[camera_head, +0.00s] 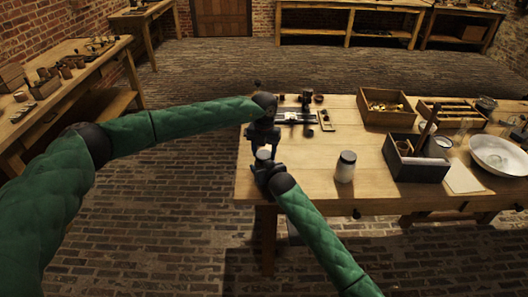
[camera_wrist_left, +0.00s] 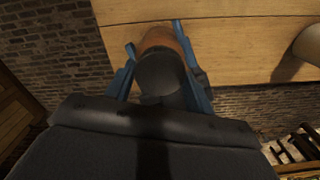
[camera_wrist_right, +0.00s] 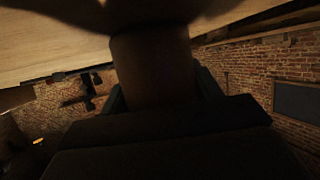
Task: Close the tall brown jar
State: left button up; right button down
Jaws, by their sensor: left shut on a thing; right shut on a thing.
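My left gripper (camera_head: 263,138) is above my right gripper (camera_head: 265,165) at the table's near left corner. In the left wrist view, a dark round piece, apparently the lid (camera_wrist_left: 160,75), sits between the blue fingers. A reddish-brown surface of the tall brown jar (camera_wrist_left: 158,38) shows just past it. In the right wrist view, the brown jar body (camera_wrist_right: 155,68) stands between my right gripper's fingers, in deep shadow. In the head view a small pale patch shows between the two grippers. Whether lid and jar touch, or are seated, is hidden.
A pale jar with a dark lid (camera_head: 346,167) stands to the right on the table (camera_head: 310,180). Farther right are a wooden box (camera_head: 388,107), a dark divided box (camera_head: 418,170) and a white bowl (camera_head: 497,155). Small metal parts (camera_head: 297,117) lie behind the grippers.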

pick_arm(q)
jog(key=o, duration=1.1)
jog(key=shift+c, duration=0.2)
jog(key=shift+r, duration=2.25)
jog(key=shift+o, duration=0.5)
jog(key=o, duration=0.5)
jog(key=shift+c, duration=0.2)
notch_tip(320, 180, up, 12)
